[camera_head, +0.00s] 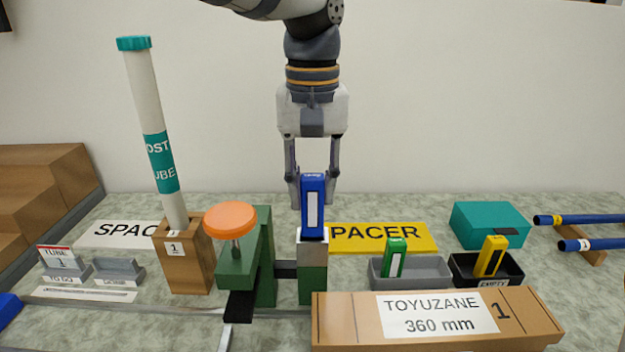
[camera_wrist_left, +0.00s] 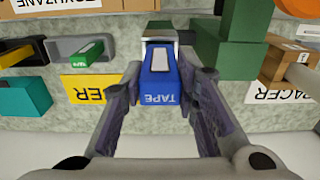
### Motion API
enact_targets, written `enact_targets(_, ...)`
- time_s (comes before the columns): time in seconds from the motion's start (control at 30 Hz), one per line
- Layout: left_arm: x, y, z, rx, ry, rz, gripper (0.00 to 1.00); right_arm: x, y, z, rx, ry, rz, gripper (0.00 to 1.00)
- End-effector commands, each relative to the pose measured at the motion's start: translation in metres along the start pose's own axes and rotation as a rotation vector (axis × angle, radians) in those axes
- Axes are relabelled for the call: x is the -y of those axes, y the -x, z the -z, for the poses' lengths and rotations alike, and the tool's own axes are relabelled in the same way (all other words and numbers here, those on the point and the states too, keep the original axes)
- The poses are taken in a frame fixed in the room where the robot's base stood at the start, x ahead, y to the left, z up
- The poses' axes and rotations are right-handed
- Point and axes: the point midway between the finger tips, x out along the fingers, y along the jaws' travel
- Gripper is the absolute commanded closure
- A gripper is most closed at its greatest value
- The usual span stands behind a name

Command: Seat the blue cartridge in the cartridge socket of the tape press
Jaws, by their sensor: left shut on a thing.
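The blue cartridge (camera_head: 313,205) stands upright between the fingers of my left gripper (camera_head: 313,190), which is shut on it. Its lower end is at the top of the grey cartridge socket (camera_head: 312,253) on the green tape press (camera_head: 265,255); I cannot tell how deep it sits. In the left wrist view the blue cartridge (camera_wrist_left: 160,78) shows its "TAPE" end between the two fingers (camera_wrist_left: 160,100), with the press (camera_wrist_left: 228,50) beside it. The press has an orange round knob (camera_head: 231,218). My right gripper is not in view.
A long "TOYUZANE 360 mm" box (camera_head: 350,330) lies in front of the press. To the right are a grey tray (camera_head: 430,272) with a green cartridge (camera_head: 395,257) and a black tray (camera_head: 465,268) with a yellow cartridge (camera_head: 491,255). A tall tube (camera_head: 150,110) leans at the left.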

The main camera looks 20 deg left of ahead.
Motion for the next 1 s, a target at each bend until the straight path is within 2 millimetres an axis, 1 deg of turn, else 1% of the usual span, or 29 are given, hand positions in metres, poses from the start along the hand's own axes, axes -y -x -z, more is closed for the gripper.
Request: enact_targets(1.0,0.0,-0.026,0.0,0.0,0.0,0.0,1.0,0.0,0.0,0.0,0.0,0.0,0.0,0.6)
